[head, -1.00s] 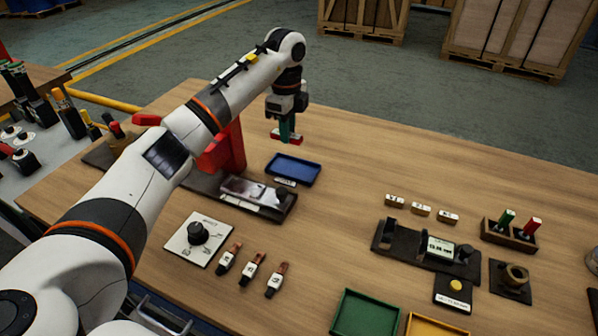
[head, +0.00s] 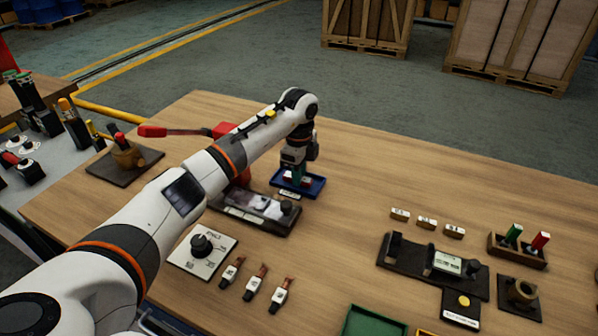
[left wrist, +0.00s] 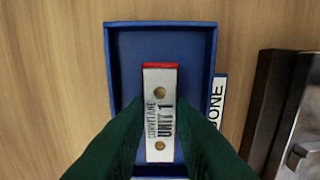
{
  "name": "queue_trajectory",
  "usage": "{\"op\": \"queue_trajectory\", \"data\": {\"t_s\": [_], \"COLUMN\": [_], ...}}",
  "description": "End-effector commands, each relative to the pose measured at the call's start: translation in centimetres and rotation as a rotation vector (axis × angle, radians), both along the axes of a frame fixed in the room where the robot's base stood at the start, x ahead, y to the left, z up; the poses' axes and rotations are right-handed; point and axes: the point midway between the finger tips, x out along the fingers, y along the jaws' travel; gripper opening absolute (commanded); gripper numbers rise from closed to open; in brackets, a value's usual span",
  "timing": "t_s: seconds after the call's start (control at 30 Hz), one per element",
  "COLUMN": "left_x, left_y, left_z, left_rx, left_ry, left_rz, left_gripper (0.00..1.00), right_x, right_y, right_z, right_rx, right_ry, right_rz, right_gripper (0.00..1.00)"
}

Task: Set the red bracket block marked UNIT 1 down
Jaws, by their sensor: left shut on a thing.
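The red bracket block (left wrist: 158,128) has a pale top face with two holes and a label reading UNIT 1. My left gripper (head: 294,181) is shut on it; in the left wrist view the green fingers (left wrist: 158,140) close on its two long sides. The block is over or inside the blue tray (head: 318,187), lined up with the tray's long sides. The tray also shows in the left wrist view (left wrist: 112,70). I cannot tell whether the block touches the tray floor. My right gripper is out of view.
A dark fixture with a glossy plate (head: 250,207) lies just in front of the tray. A red-handled part (head: 152,131) is at its left. A dial plate (head: 203,247) and several small tagged pieces lie nearer.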

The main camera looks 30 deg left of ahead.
Motion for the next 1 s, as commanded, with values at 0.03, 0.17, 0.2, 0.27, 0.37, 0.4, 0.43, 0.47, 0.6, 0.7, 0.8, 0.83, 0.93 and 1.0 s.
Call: {"op": "queue_trajectory", "data": {"t_s": [0.03,0.17,0.2,0.27,0.37,0.4,0.43,0.47,0.6,0.7,0.8,0.83,0.93,1.0], "left_x": [0.0,0.0,0.0,0.0,0.0,0.0,0.0,0.0,0.0,0.0,0.1,0.1,0.1,0.1], "left_y": [0.0,0.0,0.0,0.0,0.0,0.0,0.0,0.0,0.0,0.0,0.0,0.0,0.0,0.0], "left_z": [0.1,0.0,-0.2,-0.3,-0.3,-0.3,-0.3,-0.3,-0.2,0.0,0.9,1.3,3.2,4.7], "left_rx": [0.0,0.0,0.0,0.001,0.001,0.001,0.001,0.001,0.001,0.0,0.0,0.0,0.001,0.0], "left_ry": [-0.002,-0.001,-0.001,0.0,0.0,0.0,0.0,0.0,0.0,-0.001,-0.003,-0.003,-0.005,-0.006], "left_rz": [0.0,-0.001,0.0,-0.001,-0.001,-0.001,-0.001,-0.001,-0.001,-0.001,0.0,0.0,-0.002,-0.002], "left_gripper": [0.0,0.0,0.0,0.23,0.39,0.43,0.43,0.43,0.43,0.43,0.43,0.43,0.43,0.43], "right_x": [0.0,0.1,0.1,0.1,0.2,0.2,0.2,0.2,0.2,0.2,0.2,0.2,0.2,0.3], "right_y": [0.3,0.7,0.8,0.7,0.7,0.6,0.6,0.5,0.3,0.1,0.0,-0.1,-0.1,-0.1], "right_z": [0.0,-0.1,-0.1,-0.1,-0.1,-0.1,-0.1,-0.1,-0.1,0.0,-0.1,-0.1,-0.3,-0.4], "right_rx": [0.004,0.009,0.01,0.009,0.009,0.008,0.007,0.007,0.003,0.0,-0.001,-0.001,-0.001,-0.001], "right_ry": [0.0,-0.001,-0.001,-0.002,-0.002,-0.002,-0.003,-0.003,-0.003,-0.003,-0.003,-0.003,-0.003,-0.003], "right_rz": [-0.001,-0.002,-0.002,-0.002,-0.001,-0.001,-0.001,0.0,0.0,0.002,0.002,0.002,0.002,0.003], "right_gripper": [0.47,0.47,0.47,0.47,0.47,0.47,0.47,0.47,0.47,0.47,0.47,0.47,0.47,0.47]}}
